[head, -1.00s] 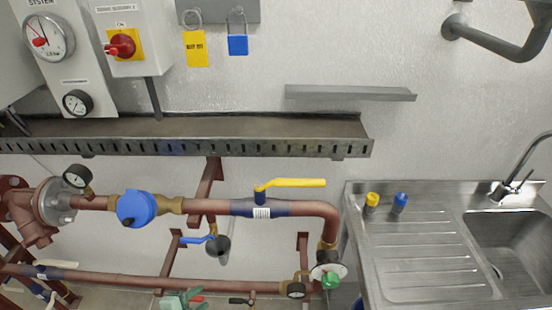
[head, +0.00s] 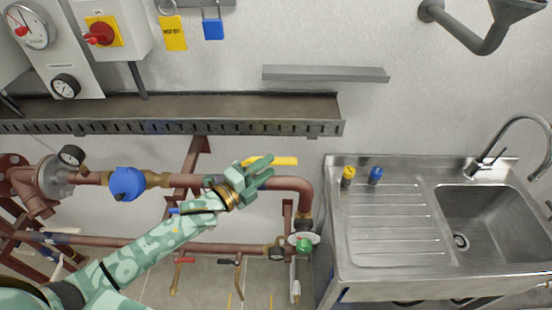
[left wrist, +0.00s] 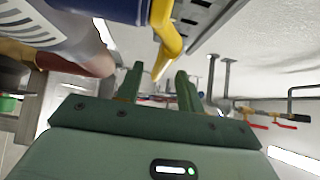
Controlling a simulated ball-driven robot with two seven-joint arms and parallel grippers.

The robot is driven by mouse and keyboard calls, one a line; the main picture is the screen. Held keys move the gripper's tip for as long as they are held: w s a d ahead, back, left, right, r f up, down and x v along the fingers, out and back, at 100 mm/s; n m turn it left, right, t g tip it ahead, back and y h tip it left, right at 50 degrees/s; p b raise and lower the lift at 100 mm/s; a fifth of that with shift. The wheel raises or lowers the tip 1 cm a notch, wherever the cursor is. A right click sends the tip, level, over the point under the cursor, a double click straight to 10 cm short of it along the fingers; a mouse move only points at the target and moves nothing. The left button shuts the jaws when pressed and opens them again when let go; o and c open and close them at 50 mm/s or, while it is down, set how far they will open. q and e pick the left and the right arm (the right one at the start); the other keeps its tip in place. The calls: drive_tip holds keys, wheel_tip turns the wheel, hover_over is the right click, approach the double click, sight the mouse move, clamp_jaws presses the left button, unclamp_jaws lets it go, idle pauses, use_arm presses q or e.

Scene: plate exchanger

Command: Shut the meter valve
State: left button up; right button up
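The valve's yellow lever (head: 285,160) lies along the upper pipe, right of the round blue meter (head: 127,184). My left gripper (head: 266,170) is in front of the valve and hides its body and part of the lever. In the left wrist view, the yellow lever (left wrist: 166,35) comes down from the top, from a dark blue part (left wrist: 120,8). Its far part shows between the two spread fingers of my left gripper (left wrist: 160,72). The fingers are open; I cannot tell whether they touch the lever. My right gripper is not in view.
A slotted cable tray (head: 240,115) runs above the pipe. A green-handled valve (head: 304,243) sits below the pipe's right bend. The steel sink (head: 345,215) stands right of it, with yellow (head: 348,175) and blue (head: 376,176) small items on its drainer.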

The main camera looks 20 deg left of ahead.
sight(271, 165)
use_arm(q)
drive_tip(key=shift+x, duration=2)
clamp_jaws()
drive_tip(key=shift+s, duration=0.1)
